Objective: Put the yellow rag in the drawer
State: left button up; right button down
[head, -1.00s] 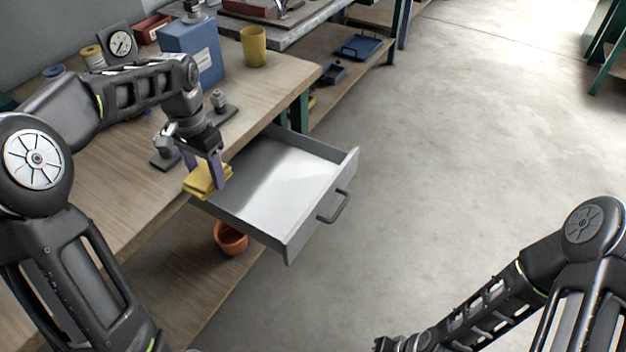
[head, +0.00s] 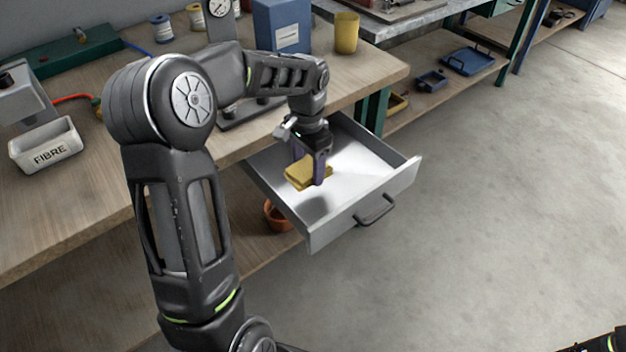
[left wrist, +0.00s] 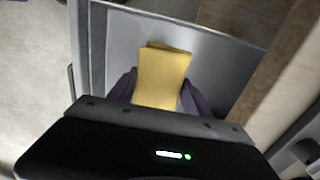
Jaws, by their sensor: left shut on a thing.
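The folded yellow rag (head: 306,174) is in my left gripper (head: 312,172), which is shut on it. The gripper holds it over the inside of the open grey drawer (head: 375,166), towards the drawer's left part. A shadow lies on the drawer floor below the rag, so it looks held above the floor. In the left wrist view the rag (left wrist: 162,76) sits between the two purple fingers (left wrist: 160,92), with the drawer floor (left wrist: 215,65) behind it. Only a small piece of my right arm shows at the lower right of the head view; its gripper is out of sight.
The drawer has a dark handle (head: 375,211) on its front. A wooden bench (head: 70,215) carries a FIBRE bin (head: 45,146), a blue box (head: 282,27) and a yellow cup (head: 347,33). A terracotta pot (head: 277,216) stands below the drawer. The floor at right is clear.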

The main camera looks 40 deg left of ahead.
aim_at(308, 166)
pick_arm(q)
jog(key=shift+f, duration=1.65)
jog(key=shift+f, duration=1.85)
jog(key=shift+f, duration=0.1)
jog(key=o, duration=1.3)
jog(key=shift+o, duration=0.2)
notch_tip(308, 166, up, 12)
jog(key=shift+r, duration=0.15)
